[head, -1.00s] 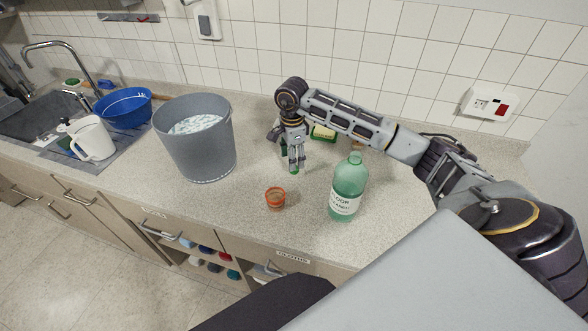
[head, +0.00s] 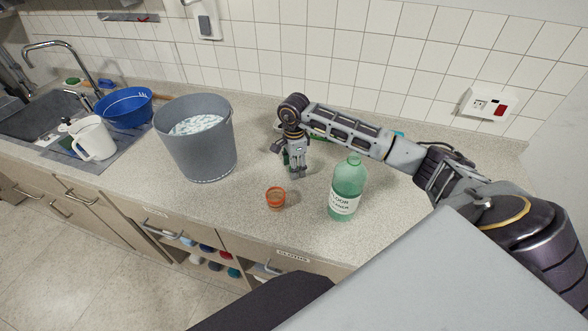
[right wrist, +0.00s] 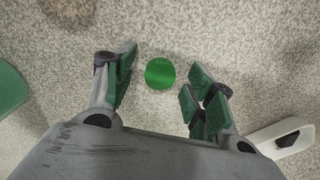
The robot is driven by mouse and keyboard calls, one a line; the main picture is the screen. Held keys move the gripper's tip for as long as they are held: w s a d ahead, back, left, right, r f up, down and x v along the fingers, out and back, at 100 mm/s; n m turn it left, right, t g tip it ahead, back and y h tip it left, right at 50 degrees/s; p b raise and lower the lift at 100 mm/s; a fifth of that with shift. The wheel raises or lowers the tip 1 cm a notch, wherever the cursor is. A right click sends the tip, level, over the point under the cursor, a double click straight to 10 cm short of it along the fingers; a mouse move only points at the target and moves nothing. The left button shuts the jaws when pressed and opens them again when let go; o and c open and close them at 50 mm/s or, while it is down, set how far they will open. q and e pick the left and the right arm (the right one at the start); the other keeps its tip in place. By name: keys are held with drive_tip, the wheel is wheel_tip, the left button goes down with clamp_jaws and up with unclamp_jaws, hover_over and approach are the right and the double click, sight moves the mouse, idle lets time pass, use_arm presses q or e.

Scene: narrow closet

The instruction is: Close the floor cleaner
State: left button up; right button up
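The floor cleaner is a translucent green bottle (head: 348,186) with a white label, standing upright on the counter with its neck uncapped. It also shows at the left edge of the right wrist view (right wrist: 10,90). A round green cap (right wrist: 160,73) lies on the counter; in the head view I cannot make it out behind my fingers. My right gripper (head: 297,172) is left of the bottle, low over the counter. In the right wrist view its fingers (right wrist: 160,88) are spread on both sides of the cap, open and empty. My left gripper is not in view.
An orange-rimmed small cup (head: 275,198) stands in front of my right gripper. A grey bucket (head: 200,155) with foamy water stands to the left. A blue basin (head: 123,108) and white jug (head: 93,141) are near the sink. The tiled wall closes the back.

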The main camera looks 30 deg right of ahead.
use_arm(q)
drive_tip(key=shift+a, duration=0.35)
use_arm(e)
drive_tip(key=c, duration=0.8)
drive_tip(key=shift+o, duration=0.2)
drive_tip(key=shift+r, duration=0.7)
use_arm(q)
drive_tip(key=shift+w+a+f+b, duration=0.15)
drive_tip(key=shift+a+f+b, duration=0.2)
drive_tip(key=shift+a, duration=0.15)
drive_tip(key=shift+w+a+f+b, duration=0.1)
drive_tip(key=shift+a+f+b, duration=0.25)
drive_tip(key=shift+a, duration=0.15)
use_arm(e)
wheel_tip(320, 180, up, 9)
drive_tip(key=shift+f, duration=0.15)
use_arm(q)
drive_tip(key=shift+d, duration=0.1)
